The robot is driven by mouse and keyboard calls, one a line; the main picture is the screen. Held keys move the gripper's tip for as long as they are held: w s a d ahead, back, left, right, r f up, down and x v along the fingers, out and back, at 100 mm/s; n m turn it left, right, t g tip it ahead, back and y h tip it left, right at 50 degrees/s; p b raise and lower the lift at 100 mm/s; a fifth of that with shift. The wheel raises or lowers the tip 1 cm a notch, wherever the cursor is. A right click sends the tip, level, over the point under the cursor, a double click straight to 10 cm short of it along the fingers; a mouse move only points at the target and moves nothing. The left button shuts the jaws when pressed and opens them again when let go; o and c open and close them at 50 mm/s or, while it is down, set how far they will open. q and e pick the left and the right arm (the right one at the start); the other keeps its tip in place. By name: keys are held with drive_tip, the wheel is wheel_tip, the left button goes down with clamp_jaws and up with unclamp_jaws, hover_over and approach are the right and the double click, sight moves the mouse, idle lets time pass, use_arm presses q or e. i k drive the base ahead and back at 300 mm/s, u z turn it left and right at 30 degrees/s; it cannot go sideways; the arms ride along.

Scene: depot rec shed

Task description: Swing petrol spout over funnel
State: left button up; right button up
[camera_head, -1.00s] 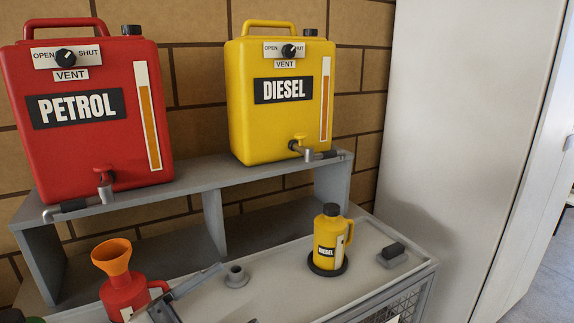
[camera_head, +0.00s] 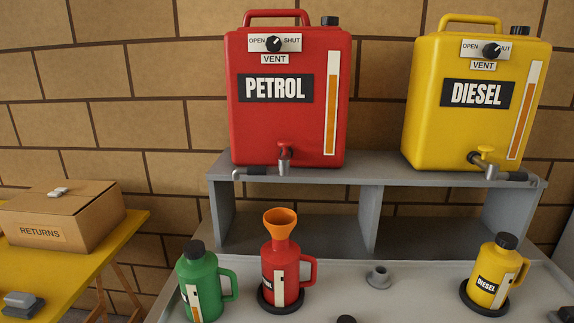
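The red petrol tank (camera_head: 287,130) stands on a grey shelf, with its tap (camera_head: 284,152) low on the front. Its grey spout (camera_head: 258,171), with a dark sleeve, points left along the shelf's front edge, and its bent tip is left of the funnel. The orange funnel (camera_head: 281,220) sits upright in the neck of a red can (camera_head: 284,272) on the bench below the tap. The can stands in a dark ring. The petrol vent knob (camera_head: 273,44) is between OPEN and SHUT labels. Neither gripper is in view.
The yellow diesel tank (camera_head: 462,128) stands right on the shelf (camera_head: 370,215). A green can (camera_head: 205,285) is close left of the red can; a yellow diesel can (camera_head: 495,272) is at right. A cardboard box (camera_head: 62,205) sits on a yellow table at left.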

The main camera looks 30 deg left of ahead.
sight(249, 170)
drive_tip(key=z, duration=1.95)
drive_tip(key=k, duration=1.6)
drive_tip(key=u, duration=1.2)
